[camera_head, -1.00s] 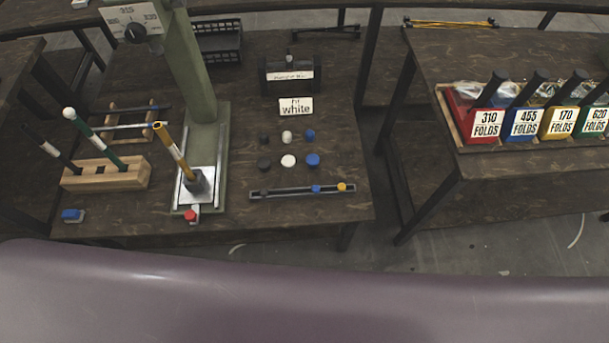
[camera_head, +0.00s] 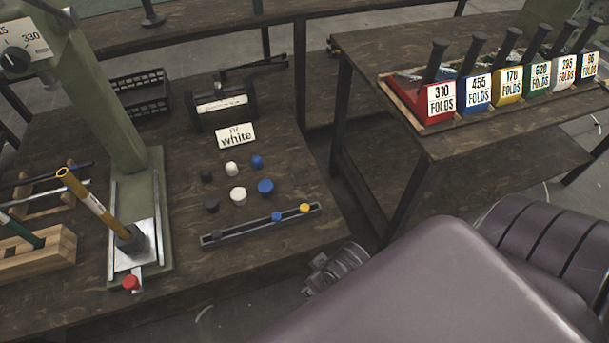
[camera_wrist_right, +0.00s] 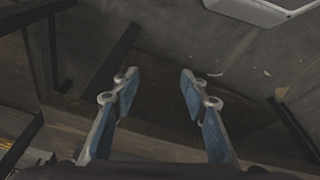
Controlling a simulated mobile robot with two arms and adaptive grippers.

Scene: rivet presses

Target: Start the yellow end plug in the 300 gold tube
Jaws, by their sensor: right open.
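The yellow end plug (camera_head: 305,208) sits at the right end of a narrow dark rail (camera_head: 262,226) on the table, with a blue and a dark plug farther left in it. The gold tube (camera_head: 92,206) leans in a dark round socket (camera_head: 130,238) on the press base, its open end up and to the left. A white label on it is too small to read. My right gripper (camera_wrist_right: 159,78) is open and empty in the right wrist view, over the floor and away from plug and tube. My left gripper is not in view.
The press column (camera_head: 100,95) rises behind the tube. Loose black, white and blue caps lie behind the rail, near a "white" sign (camera_head: 236,136). A wooden rack (camera_head: 40,255) stands left. Labelled bins, including a red one (camera_head: 437,105), line the right table.

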